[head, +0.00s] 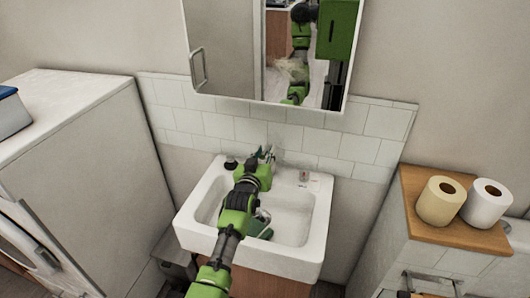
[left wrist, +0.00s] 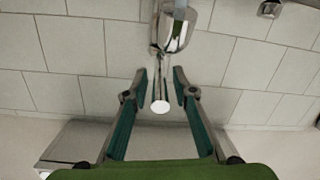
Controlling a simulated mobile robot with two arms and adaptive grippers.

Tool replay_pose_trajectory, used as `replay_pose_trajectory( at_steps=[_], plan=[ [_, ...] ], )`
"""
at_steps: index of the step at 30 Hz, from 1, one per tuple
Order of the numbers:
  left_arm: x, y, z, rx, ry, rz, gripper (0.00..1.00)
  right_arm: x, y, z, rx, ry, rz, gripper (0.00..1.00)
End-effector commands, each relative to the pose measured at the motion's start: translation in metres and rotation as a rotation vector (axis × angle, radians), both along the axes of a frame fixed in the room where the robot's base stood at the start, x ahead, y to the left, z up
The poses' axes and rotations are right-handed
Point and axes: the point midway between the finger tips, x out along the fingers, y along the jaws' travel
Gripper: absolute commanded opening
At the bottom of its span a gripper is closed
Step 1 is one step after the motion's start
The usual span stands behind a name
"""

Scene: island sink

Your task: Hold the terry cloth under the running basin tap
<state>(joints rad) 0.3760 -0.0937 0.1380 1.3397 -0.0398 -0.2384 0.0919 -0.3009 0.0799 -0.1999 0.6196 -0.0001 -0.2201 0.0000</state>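The basin tap (left wrist: 172,30) is chrome and stands at the back of the white basin (head: 312,252). My left gripper (head: 266,154) reaches over the basin to the tap. In the left wrist view its fingers (left wrist: 159,76) are apart, one on each side of a slim chrome part of the tap, with no clear contact. A dark green item (head: 258,226) lies in the basin, partly hidden by my arm; I cannot tell whether it is the terry cloth. I cannot tell whether water runs. My right gripper is not directly in view.
A mirror cabinet (head: 228,50) hangs above the basin and reflects my arm. A white appliance (head: 95,180) stands at left. Two toilet rolls (head: 439,201) (head: 486,203) stand on a wooden top (head: 420,222) at right. A small dark object (head: 231,162) sits on the basin's rear left rim.

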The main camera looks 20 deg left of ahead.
Motion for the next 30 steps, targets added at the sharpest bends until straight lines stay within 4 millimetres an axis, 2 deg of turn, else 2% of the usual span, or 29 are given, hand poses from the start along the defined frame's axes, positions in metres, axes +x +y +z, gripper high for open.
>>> replay_pose_trajectory(
  at_steps=[10, 14, 20, 30],
  plan=[
    [-0.001, 0.000, 0.000, 0.000, 0.000, 0.000, 0.29, 0.003, -0.001, 0.000, -0.001, -0.004, 0.001, 0.68],
    [-0.007, -0.001, 0.000, 0.000, 0.001, 0.000, 0.29, 0.002, -0.001, 0.000, -0.001, -0.003, 0.001, 0.68],
    [-0.034, -0.003, 0.002, -0.001, 0.001, 0.000, 0.29, 0.002, 0.000, 0.000, -0.001, -0.002, 0.000, 0.68],
    [-0.094, -0.009, 0.009, 0.000, 0.001, 0.000, 0.29, 0.001, 0.000, 0.000, 0.000, -0.001, 0.000, 0.68]
  ],
)
